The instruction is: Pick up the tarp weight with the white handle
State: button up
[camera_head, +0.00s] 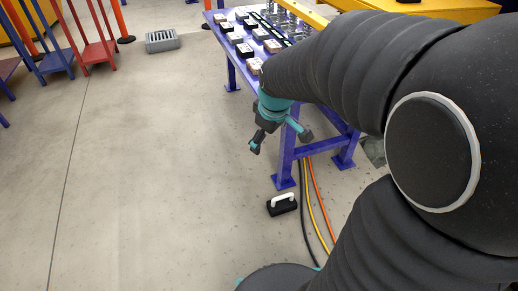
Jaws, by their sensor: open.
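The tarp weight (283,206) is a small black block with a white handle on top. It lies upright on the concrete floor, below and a little right of my gripper in the picture, near the foot of a blue table leg. My gripper (280,143) points downward with its two dark fingers spread apart and nothing between them. It hangs above the floor in front of the table, well clear of the weight. My arm covers the right side of the view.
A blue table (232,72) with several small blocks on it stands behind my gripper. Black, yellow and orange cables (316,205) run along the floor just right of the weight. A grey grated box (162,41) sits at the back left.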

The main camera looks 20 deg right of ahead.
jog(key=w+d+f+n+g+p, duration=0.1)
jog(key=w+d+f+n, duration=0.2)
jog(key=f, duration=0.4)
jog(key=w+d+f+n, duration=0.2)
jog(key=w+f, duration=0.3)
jog(key=f, duration=0.2)
jog(key=w+d+f+n+g+p, duration=0.1)
jog(key=w+d+f+n, duration=0.2)
jog(key=f, duration=0.4)
jog(key=d+f+n, duration=0.1)
jog(key=f, duration=0.5)
jog(key=d+f+n+g, duration=0.1)
jog(key=f, duration=0.5)
jog(key=d+f+n, duration=0.1)
jog(key=f, duration=0.6)
jog(key=shift+w+d+n+g+p, duration=0.3)
jog(key=shift+w+d, duration=0.05)
send_over(282, 202)
jog(key=f, duration=0.8)
jog(key=shift+a+f, duration=0.2)
jog(key=shift+s+d+f, duration=0.1)
jog(key=shift+f, duration=1.4)
jog(key=shift+s+d+f, duration=0.1)
jog(key=shift+f, duration=1.35)
jog(key=c, duration=1.7)
jog(key=shift+w, duration=0.1)
jog(key=shift+c, duration=0.8)
jog(key=shift+r, duration=0.1)
